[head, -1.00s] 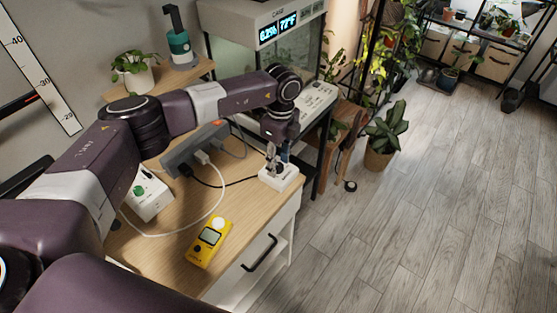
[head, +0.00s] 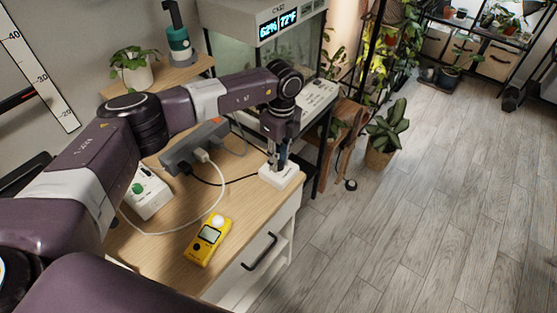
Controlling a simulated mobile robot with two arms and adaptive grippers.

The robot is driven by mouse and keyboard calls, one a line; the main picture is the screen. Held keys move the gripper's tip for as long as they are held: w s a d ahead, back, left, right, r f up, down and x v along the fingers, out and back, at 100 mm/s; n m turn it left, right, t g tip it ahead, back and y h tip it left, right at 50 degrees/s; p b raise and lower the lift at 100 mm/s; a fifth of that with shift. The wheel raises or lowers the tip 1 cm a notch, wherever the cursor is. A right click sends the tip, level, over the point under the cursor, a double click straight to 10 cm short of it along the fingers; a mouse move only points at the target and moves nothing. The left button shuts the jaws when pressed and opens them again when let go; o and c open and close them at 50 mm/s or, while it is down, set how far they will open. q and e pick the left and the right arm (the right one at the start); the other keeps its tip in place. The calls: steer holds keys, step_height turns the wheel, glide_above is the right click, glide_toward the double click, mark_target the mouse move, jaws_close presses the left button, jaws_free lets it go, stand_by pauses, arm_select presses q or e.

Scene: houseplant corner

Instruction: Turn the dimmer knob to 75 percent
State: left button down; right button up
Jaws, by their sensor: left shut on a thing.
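A small white dimmer box (head: 281,179) sits at the right edge of the wooden cabinet top, with a black cable running to it. My left gripper (head: 278,165) points down over the box and is shut on its knob. The knob is mostly hidden between the fingers, and I cannot read its setting. My right gripper is not in view.
A yellow handheld meter (head: 208,240), a white box with a green knob (head: 147,192) and a grey power strip (head: 195,144) with cables lie on the cabinet top (head: 160,265). A glass enclosure (head: 240,75) with a display stands behind. Open floor lies right.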

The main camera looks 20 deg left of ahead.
mark_target(282, 163)
arm_select(q)
steer(key=m+b, duration=0.3)
steer(key=m, duration=0.3)
steer(key=shift+d, duration=0.1)
steer(key=shift+m+b, duration=1.2)
steer(key=shift+m, duration=0.8)
steer(key=c, duration=1.7)
jaws_free()
steer(key=shift+r, duration=0.1)
steer(key=shift+o, duration=0.2)
step_height(282, 163, up, 12)
steer(key=shift+d, duration=0.35)
